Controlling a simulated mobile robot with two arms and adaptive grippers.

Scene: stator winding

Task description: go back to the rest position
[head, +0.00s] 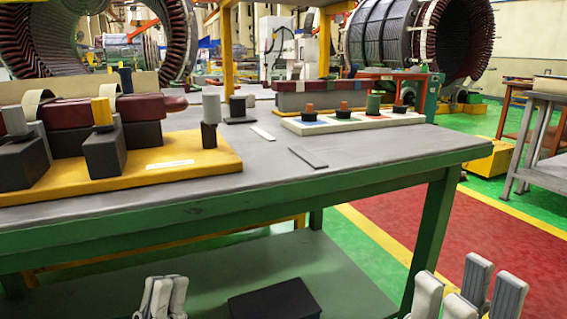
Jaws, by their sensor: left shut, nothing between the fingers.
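My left gripper (162,297) shows at the bottom edge, left of the middle, in the head view. Its fingers are close together and nothing shows between them. My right gripper (467,291) shows at the bottom right, with its fingers spread apart and nothing seen between them. Both grippers appear in front of the workbench (375,160), low in the picture, apart from the things on its top. The arms behind both grippers are out of the picture.
The yellow fixture board (205,165) on the bench carries dark blocks and a dark red bar (70,113). A white tray (350,126) holds several small parts. Thin strips lie on the grey top. A dark box (275,300) is on the lower shelf. Red floor (480,225) is clear at right.

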